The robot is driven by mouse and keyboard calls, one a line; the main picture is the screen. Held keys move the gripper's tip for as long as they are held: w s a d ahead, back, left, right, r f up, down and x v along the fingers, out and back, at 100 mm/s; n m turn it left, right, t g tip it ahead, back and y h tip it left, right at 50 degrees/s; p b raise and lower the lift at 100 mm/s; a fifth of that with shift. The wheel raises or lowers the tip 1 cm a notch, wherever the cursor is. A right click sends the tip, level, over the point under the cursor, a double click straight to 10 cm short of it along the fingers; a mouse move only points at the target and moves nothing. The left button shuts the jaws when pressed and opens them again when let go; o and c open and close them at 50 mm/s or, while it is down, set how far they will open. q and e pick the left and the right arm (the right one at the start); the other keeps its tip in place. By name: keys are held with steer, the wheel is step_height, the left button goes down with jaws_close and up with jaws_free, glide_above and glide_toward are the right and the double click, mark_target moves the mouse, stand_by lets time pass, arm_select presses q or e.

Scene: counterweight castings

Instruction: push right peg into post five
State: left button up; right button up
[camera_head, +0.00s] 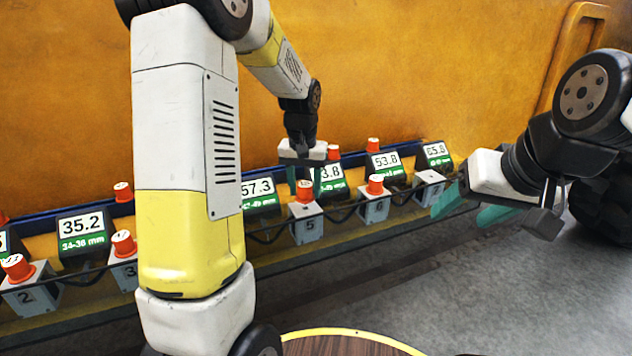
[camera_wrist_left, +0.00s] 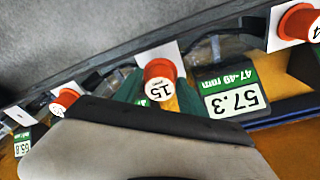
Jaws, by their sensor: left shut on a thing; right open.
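An orange peg (camera_head: 304,188) with a white top marked 15 is at post five (camera_head: 307,228), a pale block marked 5. My left gripper (camera_head: 304,181) points down there, its teal fingers shut on either side of the peg. The left wrist view also shows this peg (camera_wrist_left: 160,75) between the teal fingers (camera_wrist_left: 160,90). I cannot tell how deep the peg sits in the post. My right gripper (camera_head: 470,208) is open and empty at the right, near a pale post without a peg (camera_head: 430,184).
Post six (camera_head: 374,208) holds an orange peg (camera_head: 375,184). More pegged posts, including post two (camera_head: 32,297), stand at the left. My left arm hides part of the row.

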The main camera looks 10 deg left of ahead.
mark_target(305, 196)
arm_select(q)
steer(key=shift+f, duration=1.6)
steer(key=o, duration=1.5)
steer(key=shift+c, duration=0.2)
steer(key=shift+s+r, duration=0.15)
steer(key=shift+r, duration=1.15)
steer(key=shift+s+r, duration=0.2)
steer(key=shift+r, duration=1.1)
steer(key=shift+s+r, duration=0.15)
steer(key=shift+r, duration=1.15)
